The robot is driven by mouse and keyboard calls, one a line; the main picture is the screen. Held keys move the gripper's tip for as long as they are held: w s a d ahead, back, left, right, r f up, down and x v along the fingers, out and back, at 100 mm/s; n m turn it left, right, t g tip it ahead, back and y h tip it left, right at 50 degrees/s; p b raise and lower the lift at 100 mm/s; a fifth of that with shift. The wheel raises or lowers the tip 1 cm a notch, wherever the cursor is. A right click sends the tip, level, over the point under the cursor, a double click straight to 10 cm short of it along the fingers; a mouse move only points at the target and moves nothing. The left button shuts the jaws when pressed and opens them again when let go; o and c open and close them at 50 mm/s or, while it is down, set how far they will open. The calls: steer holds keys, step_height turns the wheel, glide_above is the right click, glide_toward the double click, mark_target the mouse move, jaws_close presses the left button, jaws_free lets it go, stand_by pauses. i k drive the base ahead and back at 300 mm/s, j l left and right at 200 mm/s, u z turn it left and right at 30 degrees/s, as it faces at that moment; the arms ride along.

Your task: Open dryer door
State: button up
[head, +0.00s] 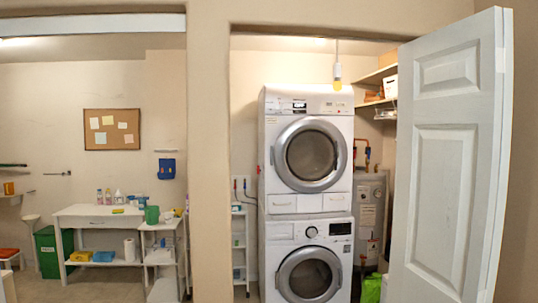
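Two white front-loading machines stand stacked in a closet. The upper one, which looks like the dryer (275,112), has a round grey-rimmed door (311,155) that appears shut. A panel with two drawer-like sections (310,203) separates it from the lower machine (275,249). The lower machine's round door (309,275) also appears shut, and its bottom is cut off by the picture edge. My gripper is not seen in the head view.
An open white panelled door (450,150) stands at the right, partly covering the closet's right side. A wall pillar (208,150) borders the closet on the left. A water heater (370,210) stands right of the machines. A white table (97,216) and green bin (50,252) are at left.

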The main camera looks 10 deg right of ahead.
mark_target(325, 129)
steer(key=i+z, duration=0.4)
steer(key=i, duration=1.25)
steer(key=i+u, duration=0.15)
steer(key=i, duration=1.05)
